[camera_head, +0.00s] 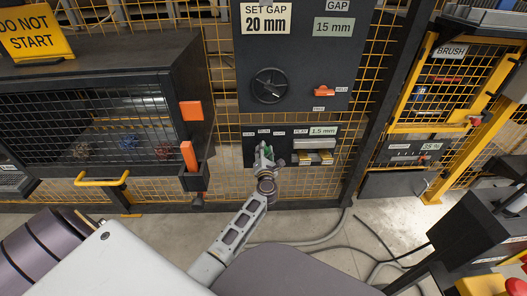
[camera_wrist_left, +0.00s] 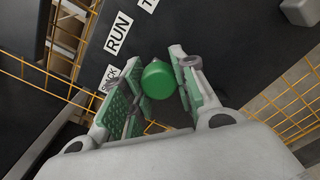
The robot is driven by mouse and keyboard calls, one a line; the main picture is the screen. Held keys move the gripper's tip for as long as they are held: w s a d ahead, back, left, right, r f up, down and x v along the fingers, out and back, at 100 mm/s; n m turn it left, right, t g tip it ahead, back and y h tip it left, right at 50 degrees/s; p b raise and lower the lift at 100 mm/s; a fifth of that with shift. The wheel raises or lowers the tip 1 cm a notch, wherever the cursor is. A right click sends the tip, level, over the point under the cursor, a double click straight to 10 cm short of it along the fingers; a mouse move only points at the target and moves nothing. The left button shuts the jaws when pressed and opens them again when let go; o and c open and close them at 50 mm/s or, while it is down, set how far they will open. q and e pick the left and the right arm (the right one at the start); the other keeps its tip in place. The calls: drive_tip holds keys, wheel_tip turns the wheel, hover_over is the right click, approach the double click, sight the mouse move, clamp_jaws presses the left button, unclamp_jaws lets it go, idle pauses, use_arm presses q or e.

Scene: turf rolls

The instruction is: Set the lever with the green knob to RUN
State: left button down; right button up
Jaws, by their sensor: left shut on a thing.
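The green knob (camera_wrist_left: 157,80) shows in the left wrist view as a round green end between the fingers of my left gripper (camera_wrist_left: 155,88), which is shut on it. A white RUN label (camera_wrist_left: 118,33) is on the dark panel above and left of the knob. A second label (camera_wrist_left: 108,77), partly hidden by a finger, lies nearer the knob. In the head view my left gripper (camera_head: 264,153) is at the lower dark panel (camera_head: 320,160), below its row of small labels. The gripper hides most of the lever there. My right gripper is not in view.
Above is a panel (camera_head: 300,60) with a black handwheel (camera_head: 269,86) and an orange lever (camera_head: 324,92). A mesh cage (camera_head: 85,125) stands left. Yellow mesh fencing is behind; cables (camera_head: 325,238) lie on the floor.

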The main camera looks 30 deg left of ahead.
use_arm(q)
drive_tip(key=c, duration=1.1)
unclamp_jaws()
drive_tip(key=shift+s+d, duration=0.1)
drive_tip(key=v, duration=0.7)
drive_tip(key=shift+s+r, duration=0.1)
drive_tip(key=shift+s, duration=0.05)
